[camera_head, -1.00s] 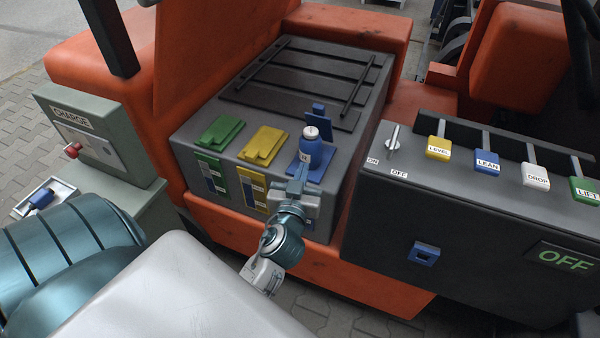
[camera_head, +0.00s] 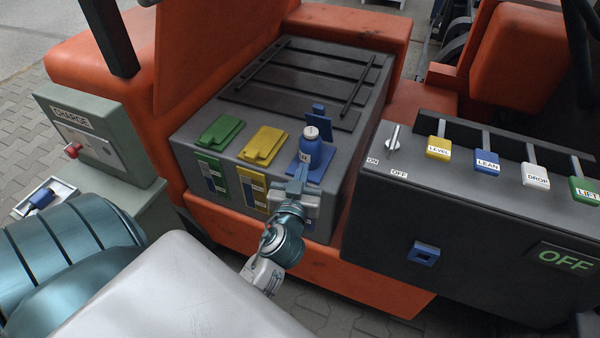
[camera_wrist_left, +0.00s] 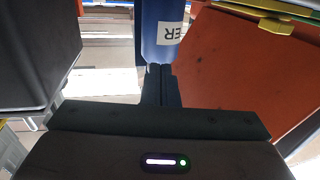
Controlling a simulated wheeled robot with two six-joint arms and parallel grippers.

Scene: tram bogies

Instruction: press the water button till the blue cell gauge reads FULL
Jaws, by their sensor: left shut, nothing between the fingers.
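A blue water bottle (camera_head: 310,152) with a grey cap and a white label stands upright on the blue cell (camera_head: 317,172) at the battery box's front right. In the left wrist view the bottle (camera_wrist_left: 163,28) shows part of its label, "ER", upside down. My left gripper (camera_head: 299,173) is shut and empty, its tips just in front of the bottle's lower part. In the wrist view the closed fingers (camera_wrist_left: 160,78) end at the bottle; I cannot tell if they touch it. The blue cell's gauge is hidden behind my gripper, and I cannot make out a button.
Beside it are a yellow cell (camera_head: 264,145) and a green cell (camera_head: 220,132), with gauges on the front. A dark control box (camera_head: 480,225) with levers and an OFF display stands right. A CHARGE box (camera_head: 95,140) stands left.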

